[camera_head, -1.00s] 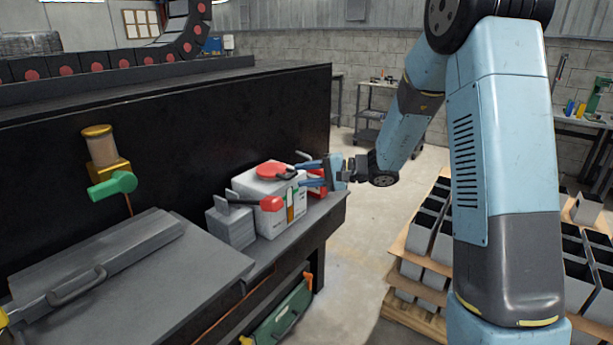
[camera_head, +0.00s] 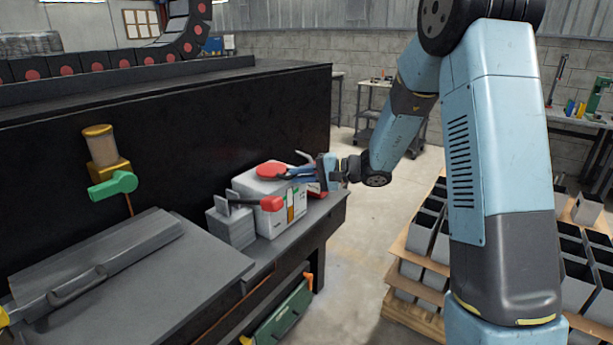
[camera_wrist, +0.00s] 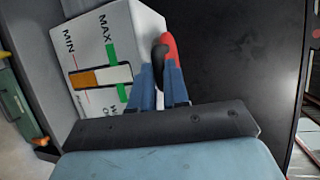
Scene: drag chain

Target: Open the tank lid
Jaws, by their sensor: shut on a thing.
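The tank (camera_head: 285,215) is a white box with MAX and MIN marks, a green mark and a brown level strip. It stands on the grey bench and also shows in the wrist view (camera_wrist: 98,58). Its round red lid (camera_head: 271,169) lies flat on top; its edge with a black handle shows in the wrist view (camera_wrist: 168,46). My gripper (camera_head: 290,174) comes in from the right at the lid's near right edge. Its blue fingers (camera_wrist: 160,80) are shut on the lid's handle. The exact contact is partly hidden by the fingers.
A red-headed tool (camera_head: 272,203) lies against the tank's front, with a grey block (camera_head: 231,226) to the left. A grey panel with a handle (camera_head: 100,270) is at front left. A dark wall (camera_head: 200,120) stands behind.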

